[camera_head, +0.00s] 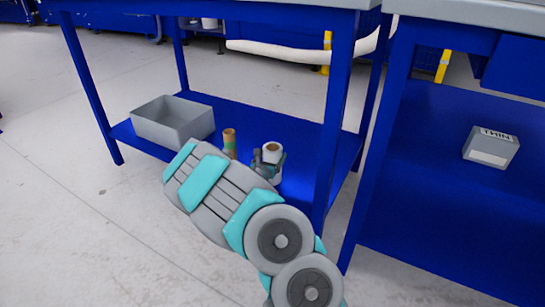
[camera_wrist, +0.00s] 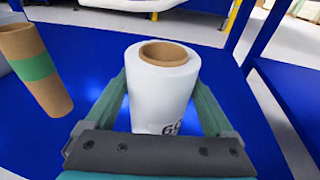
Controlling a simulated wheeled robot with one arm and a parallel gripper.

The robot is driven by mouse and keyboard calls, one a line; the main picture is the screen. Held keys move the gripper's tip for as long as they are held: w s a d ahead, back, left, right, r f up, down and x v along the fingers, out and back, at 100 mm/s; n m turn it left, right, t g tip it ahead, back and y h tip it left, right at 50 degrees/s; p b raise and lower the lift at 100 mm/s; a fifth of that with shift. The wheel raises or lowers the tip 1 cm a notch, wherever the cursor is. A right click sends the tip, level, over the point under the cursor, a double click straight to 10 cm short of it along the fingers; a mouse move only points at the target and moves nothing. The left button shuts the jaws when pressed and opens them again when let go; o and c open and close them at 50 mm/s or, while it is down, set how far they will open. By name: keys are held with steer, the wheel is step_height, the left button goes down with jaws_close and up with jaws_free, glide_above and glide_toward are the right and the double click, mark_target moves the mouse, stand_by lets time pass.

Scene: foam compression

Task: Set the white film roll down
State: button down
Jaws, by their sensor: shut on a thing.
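The white film roll (camera_wrist: 160,92) stands upright between the fingers of my gripper (camera_wrist: 162,100) in the wrist view. It has a brown cardboard core and dark print low on its side. My gripper is shut on it, one finger on each side. In the head view the roll (camera_head: 272,152) shows at the end of my arm, over the blue lower shelf (camera_head: 300,136) of a bench. My gripper (camera_head: 268,164) partly hides it there. The roll's bottom is hidden, so I cannot tell whether it touches the shelf.
A brown tube with a green band (camera_wrist: 36,70) stands to the left of the roll; it also shows in the head view (camera_head: 229,142). A grey open bin (camera_head: 172,121) is at the shelf's left end. Blue bench legs (camera_head: 335,110) flank the shelf. A grey box (camera_head: 490,148) sits on the right bench's shelf.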

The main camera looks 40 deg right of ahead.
jaws_free()
steer(key=shift+f, duration=0.1)
steer(key=shift+a, duration=0.1)
steer(key=p+v, duration=0.1)
steer(key=v, duration=1.1)
stand_by(0.4)
